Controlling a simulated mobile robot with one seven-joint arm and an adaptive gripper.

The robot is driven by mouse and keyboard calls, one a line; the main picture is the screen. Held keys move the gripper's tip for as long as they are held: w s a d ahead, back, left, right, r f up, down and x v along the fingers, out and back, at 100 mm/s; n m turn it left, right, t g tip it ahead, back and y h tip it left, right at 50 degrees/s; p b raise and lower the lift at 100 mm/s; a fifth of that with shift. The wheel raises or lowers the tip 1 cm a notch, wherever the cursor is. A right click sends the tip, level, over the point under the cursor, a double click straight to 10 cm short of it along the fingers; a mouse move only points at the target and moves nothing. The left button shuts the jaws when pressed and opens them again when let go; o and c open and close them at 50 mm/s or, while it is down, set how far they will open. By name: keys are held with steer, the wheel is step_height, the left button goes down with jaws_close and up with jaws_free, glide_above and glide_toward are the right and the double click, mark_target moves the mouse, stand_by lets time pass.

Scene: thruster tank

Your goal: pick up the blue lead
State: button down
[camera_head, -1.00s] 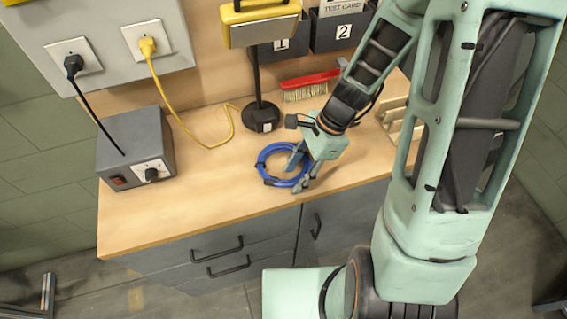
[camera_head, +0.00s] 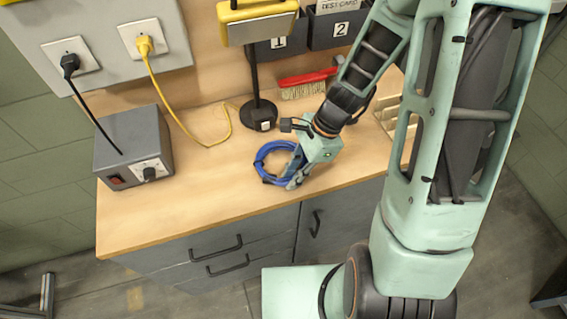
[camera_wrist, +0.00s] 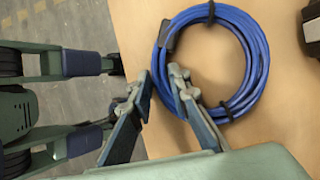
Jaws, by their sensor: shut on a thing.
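The blue lead (camera_head: 259,166) is a coiled ring with dark ties, near the front of the wooden bench top. My gripper (camera_head: 292,178) is at the ring's right side, its fingers pointing down to the bench. In the wrist view, the lead (camera_wrist: 260,55) fills the upper right. My gripper's fingers (camera_wrist: 160,82) are there at the coil's left side, shut on its strands. The coil seems to lie on the bench or just above it; I cannot tell which.
A grey power box (camera_head: 133,150) stands at the left, with a yellow cable (camera_head: 180,118) behind. A black stand (camera_head: 260,112), a red brush (camera_head: 305,82) and a slotted rack (camera_head: 388,112) are at the back. The bench front left of the coil is clear.

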steer(key=shift+r, duration=0.1)
steer(key=shift+r+p, duration=0.8)
step_height(320, 180, up, 2)
steer(key=shift+r+p, duration=0.1)
steer(key=shift+p, duration=0.85)
steer(key=s+d+r+b, duration=0.2)
steer(key=s+d+r, duration=0.7)
steer(key=s, duration=0.1)
steer(key=shift+s, duration=0.4)
